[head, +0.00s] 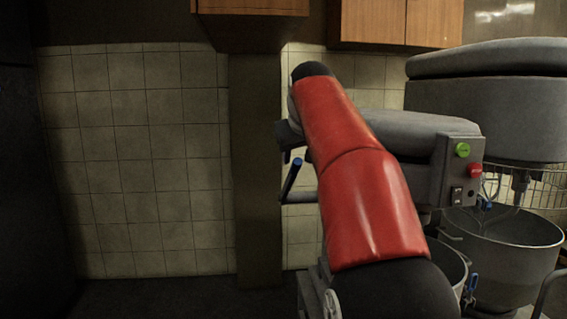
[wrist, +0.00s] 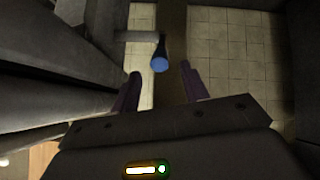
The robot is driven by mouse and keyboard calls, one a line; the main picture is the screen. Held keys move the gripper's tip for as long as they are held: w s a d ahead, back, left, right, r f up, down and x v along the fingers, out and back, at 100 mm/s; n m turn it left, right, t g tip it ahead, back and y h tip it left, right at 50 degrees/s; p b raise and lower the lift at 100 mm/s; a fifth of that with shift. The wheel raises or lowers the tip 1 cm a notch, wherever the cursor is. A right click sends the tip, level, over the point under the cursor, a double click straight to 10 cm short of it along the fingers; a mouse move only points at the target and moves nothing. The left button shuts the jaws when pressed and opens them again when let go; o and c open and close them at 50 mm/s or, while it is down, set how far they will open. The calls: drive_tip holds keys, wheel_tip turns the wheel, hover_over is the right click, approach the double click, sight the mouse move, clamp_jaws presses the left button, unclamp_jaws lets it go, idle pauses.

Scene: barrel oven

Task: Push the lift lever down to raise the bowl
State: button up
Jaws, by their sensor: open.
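The lift lever (head: 292,178) is a dark rod with a blue end, on the left side of the grey mixer (head: 420,150). In the head view it tilts up to the right, just left of my red arm. In the wrist view the lever's blue tip (wrist: 159,63) shows between the two fingers of my gripper (wrist: 160,72). The gripper is open; I cannot tell whether it touches the lever. In the head view the gripper is hidden. This mixer's bowl (head: 456,268) is mostly hidden behind my arm.
A larger mixer (head: 490,105) with a steel bowl (head: 510,245) and wire guard stands at the right. The grey mixer carries a green button (head: 462,150) and a red button (head: 475,170). Wooden cabinets (head: 370,22) hang above. Floor at the left is clear before the tiled wall (head: 130,160).

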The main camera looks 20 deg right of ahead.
sight(298, 161)
drive_tip(key=x, duration=0.7)
drive_tip(key=shift+s, duration=0.1)
clamp_jaws()
